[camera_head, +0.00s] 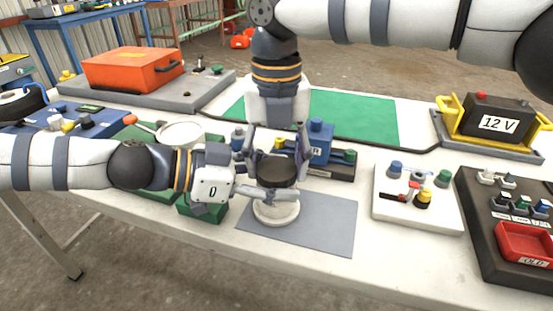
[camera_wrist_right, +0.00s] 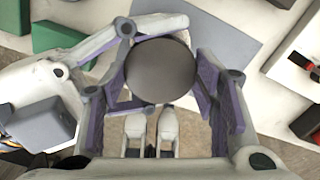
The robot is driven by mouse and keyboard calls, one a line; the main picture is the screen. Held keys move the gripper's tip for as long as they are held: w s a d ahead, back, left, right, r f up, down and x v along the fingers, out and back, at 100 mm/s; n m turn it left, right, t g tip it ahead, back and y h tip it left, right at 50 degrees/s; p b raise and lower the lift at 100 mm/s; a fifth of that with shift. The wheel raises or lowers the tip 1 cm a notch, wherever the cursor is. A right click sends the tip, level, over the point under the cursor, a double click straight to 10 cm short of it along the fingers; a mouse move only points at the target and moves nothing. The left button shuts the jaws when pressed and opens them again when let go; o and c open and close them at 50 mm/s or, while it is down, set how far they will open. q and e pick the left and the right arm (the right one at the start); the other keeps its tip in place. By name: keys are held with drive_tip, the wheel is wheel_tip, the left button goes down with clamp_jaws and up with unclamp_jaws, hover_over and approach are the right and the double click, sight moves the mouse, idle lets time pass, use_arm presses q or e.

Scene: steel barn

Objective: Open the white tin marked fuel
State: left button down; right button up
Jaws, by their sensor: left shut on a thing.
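The white tin (camera_head: 277,212) stands upright on the grey mat, with a round dark lid (camera_head: 278,171) at its top. My left gripper (camera_head: 268,194) comes in from the left and is shut on the tin below the lid. Its fingers hide part of the tin's side, and I cannot read any marking on it. My right gripper (camera_head: 278,158) points down from above, its fingers open on either side of the lid. In the right wrist view the dark lid (camera_wrist_right: 160,70) lies between the purple-padded fingers of the right gripper (camera_wrist_right: 165,85).
The grey mat (camera_head: 331,222) has free room right of the tin. A blue device (camera_head: 320,140) stands close behind. A green box (camera_head: 203,208) is close to the left. A white board with coloured knobs (camera_head: 418,213) and a red tray (camera_head: 525,243) lie to the right.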

drive_tip(key=n, duration=0.3)
drive_tip(key=o, duration=1.3)
drive_tip(key=shift+r, duration=0.1)
wheel_tip(320, 180, up, 4)
drive_tip(key=shift+r, duration=0.2)
use_arm(q)
drive_tip(key=c, duration=0.6)
unclamp_jaws()
drive_tip(key=shift+o, duration=0.2)
